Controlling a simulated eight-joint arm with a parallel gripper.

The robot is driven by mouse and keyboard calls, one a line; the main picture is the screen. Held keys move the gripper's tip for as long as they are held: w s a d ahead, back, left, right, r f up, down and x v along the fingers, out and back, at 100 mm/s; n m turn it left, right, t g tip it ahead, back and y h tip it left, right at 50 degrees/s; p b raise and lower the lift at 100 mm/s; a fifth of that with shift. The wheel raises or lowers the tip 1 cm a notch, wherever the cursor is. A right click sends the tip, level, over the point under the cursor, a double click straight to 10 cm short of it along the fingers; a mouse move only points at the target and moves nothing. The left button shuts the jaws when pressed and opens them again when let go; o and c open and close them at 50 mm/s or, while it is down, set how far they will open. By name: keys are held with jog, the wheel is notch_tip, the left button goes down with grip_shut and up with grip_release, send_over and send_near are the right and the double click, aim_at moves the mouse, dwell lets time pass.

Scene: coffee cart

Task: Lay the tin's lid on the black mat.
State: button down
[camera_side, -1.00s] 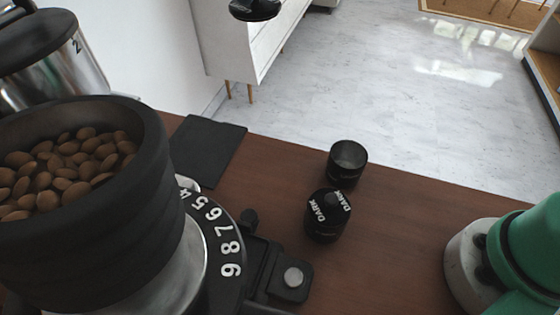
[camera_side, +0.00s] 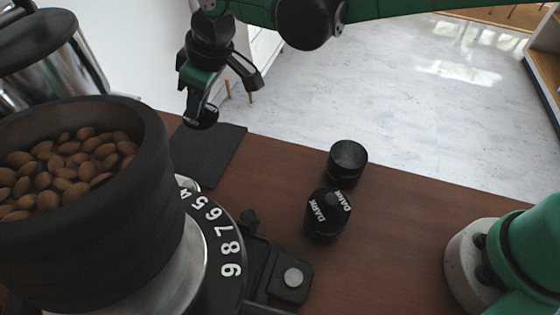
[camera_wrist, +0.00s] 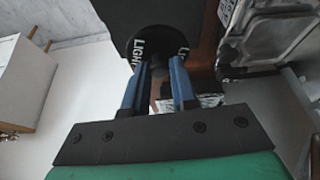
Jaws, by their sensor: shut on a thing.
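My gripper (camera_side: 202,104) is shut on a round black lid (camera_side: 204,119), which hangs beneath the fingers in the side view. In the wrist view the lid (camera_wrist: 137,54) shows the word LIGHT, and the blue fingertips (camera_wrist: 160,68) close on its middle knob. The black mat (camera_side: 216,154) lies flat on the wooden counter. The lid appears above the mat's far edge; the gap between them is hard to judge. An open black tin (camera_side: 347,172) without a lid stands right of the mat. Part of the lid is hidden by the fingers in the wrist view.
A lidded black tin marked DARK (camera_side: 325,226) stands in front of the open tin. A grinder with a hopper of beans (camera_side: 150,240) fills the left front. A metal pitcher (camera_side: 75,65) stands behind it.

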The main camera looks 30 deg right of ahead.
aim_at(207, 151)
notch_tip(207, 151, down, 8)
jog(key=shift+f, duration=0.25)
jog(key=shift+f, duration=0.1)
jog(key=c, duration=0.7)
grip_release()
jog(key=v, duration=1.2)
jog(key=shift+w, duration=0.1)
jog(key=s+d+m+t+h, duration=0.1)
jog(key=s+d+m, duration=0.2)
jog(key=d, duration=0.5)
jog(key=s+d+r+m+t+h, duration=0.1)
jog(key=s+d+m, duration=0.2)
jog(key=d, duration=0.5)
jog(key=s+d+m+t+h, duration=0.1)
jog(key=s+d+m+t, duration=0.1)
jog(key=d, duration=0.6)
jog(key=shift+s+d+r+m, duration=0.15)
jog(key=shift+s+m, duration=0.65)
jog(key=shift+s, duration=0.4)
